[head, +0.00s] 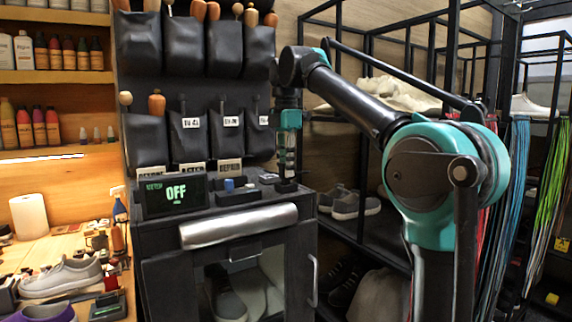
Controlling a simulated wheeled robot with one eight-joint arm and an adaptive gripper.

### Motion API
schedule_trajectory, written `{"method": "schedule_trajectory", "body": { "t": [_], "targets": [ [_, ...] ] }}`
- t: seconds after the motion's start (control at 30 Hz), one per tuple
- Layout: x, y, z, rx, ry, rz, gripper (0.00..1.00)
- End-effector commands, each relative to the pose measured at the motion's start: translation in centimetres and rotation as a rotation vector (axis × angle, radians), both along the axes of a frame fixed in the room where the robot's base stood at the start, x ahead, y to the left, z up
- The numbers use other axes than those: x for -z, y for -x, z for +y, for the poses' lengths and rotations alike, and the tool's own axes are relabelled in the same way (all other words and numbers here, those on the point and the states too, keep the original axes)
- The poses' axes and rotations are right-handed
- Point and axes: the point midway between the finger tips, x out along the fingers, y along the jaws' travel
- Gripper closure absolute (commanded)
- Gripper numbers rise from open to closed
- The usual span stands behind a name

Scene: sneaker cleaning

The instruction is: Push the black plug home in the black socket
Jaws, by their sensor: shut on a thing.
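My gripper (287,166) points straight down over the back right of the black cabinet's top. It is shut on what looks like the black plug, a small dark piece at its fingertips. A dark block, seemingly the black socket (286,187), lies right below the fingertips. Plug and socket are dark and small here, so I cannot tell where one ends and the other begins, or how deep the plug sits.
The black cabinet (160,240) has a display reading OFF (175,193), a small blue item (229,184) and a silver handle bar (240,226). Tool pouches (228,137) hang close behind my gripper. A shoe rack (375,225) stands right; a cluttered bench with a sneaker (62,277) is left.

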Motion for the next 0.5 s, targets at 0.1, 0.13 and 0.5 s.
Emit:
{"method": "schedule_trajectory", "body": {
  "t": [0.1,0.13,0.5],
  "targets": [
    [0.3,0.0,0.0,0.000,0.000,0.000,1.00],
    [0.3,0.0,0.0,0.000,0.000,0.000,1.00],
    [1.2,0.0,0.0,0.000,0.000,0.000,1.00]
  ]
}}
